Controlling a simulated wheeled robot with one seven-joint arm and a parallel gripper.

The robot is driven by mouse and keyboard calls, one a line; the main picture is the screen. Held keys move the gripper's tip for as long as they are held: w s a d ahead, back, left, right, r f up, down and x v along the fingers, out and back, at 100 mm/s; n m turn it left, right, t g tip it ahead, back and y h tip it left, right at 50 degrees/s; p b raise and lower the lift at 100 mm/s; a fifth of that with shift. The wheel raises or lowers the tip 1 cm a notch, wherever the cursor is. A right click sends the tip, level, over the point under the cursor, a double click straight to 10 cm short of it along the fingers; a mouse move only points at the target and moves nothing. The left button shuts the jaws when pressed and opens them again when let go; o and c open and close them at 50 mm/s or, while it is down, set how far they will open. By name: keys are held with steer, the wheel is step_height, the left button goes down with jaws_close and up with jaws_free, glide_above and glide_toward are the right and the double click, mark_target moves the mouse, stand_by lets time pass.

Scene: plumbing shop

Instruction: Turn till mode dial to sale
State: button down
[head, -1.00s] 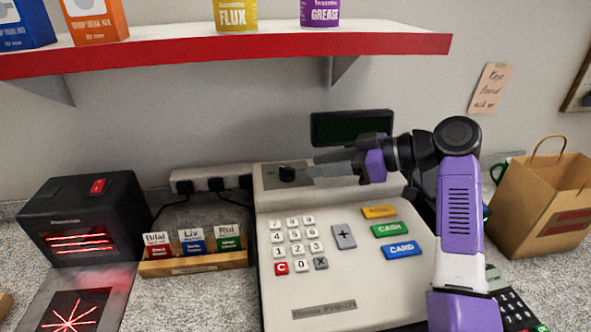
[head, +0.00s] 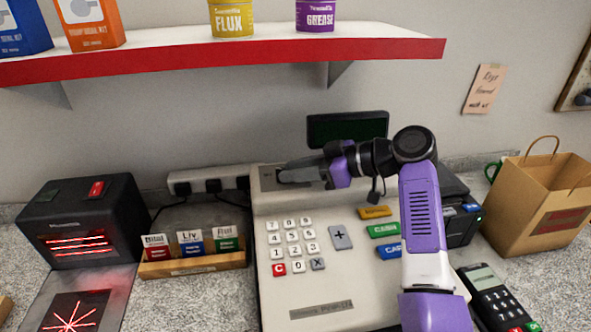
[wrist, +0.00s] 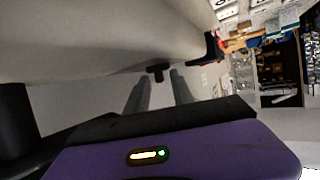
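The till (head: 305,265) is a large cream cash register with number keys and coloured side keys. Its mode dial is a small black knob on the raised panel at the top left; in the head view my fingers now cover it. In the wrist view a small dark knob, which looks like the dial (wrist: 157,72), shows just past my fingertips, in line with the gap between them. My gripper (head: 282,174) reaches in from the right, fingers pointing left at the dial. In the wrist view its fingers (wrist: 160,90) are apart. Contact with the dial cannot be told, and its setting is hidden.
A red-edged shelf (head: 230,50) with tins and boxes hangs above the till. The till's dark display (head: 347,128) stands behind my gripper. A wooden card holder (head: 195,265) and black scanner (head: 85,215) are left; a card terminal (head: 490,297) and paper bag (head: 535,200) are right.

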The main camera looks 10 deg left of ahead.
steer(key=shift+s, duration=0.1)
steer(key=m+t, duration=0.1)
steer(key=t, duration=0.1)
steer(key=m+t+h+p, duration=0.1)
steer(key=m+t, duration=0.1)
steer(key=shift+s+a+r+h+p, duration=0.1)
steer(key=shift+s+a+h+p, duration=0.1)
steer(key=shift+s+h+p, duration=0.15)
steer(key=m, duration=0.1)
steer(key=m+t+h+p, duration=0.1)
steer(key=m+t+p, duration=0.1)
steer(key=shift+s+a+r+h, duration=0.1)
steer(key=shift+s+a+h, duration=0.15)
steer(key=shift+s+h, duration=0.1)
steer(key=m+t+h+p, duration=0.2)
steer(key=shift+s+a+m, duration=0.15)
steer(key=shift+a+m, duration=0.1)
steer(key=shift+m, duration=0.05)
steer(key=shift+a+m+t+h+p, duration=0.2)
steer(key=shift+m+t+h+p, duration=0.55)
steer(key=shift+m+h, duration=0.85)
steer(key=shift+f+h, duration=0.2)
steer(key=shift+h, duration=0.2)
steer(key=c, duration=1.5)
jaws_free()
steer(key=shift+f, duration=0.1)
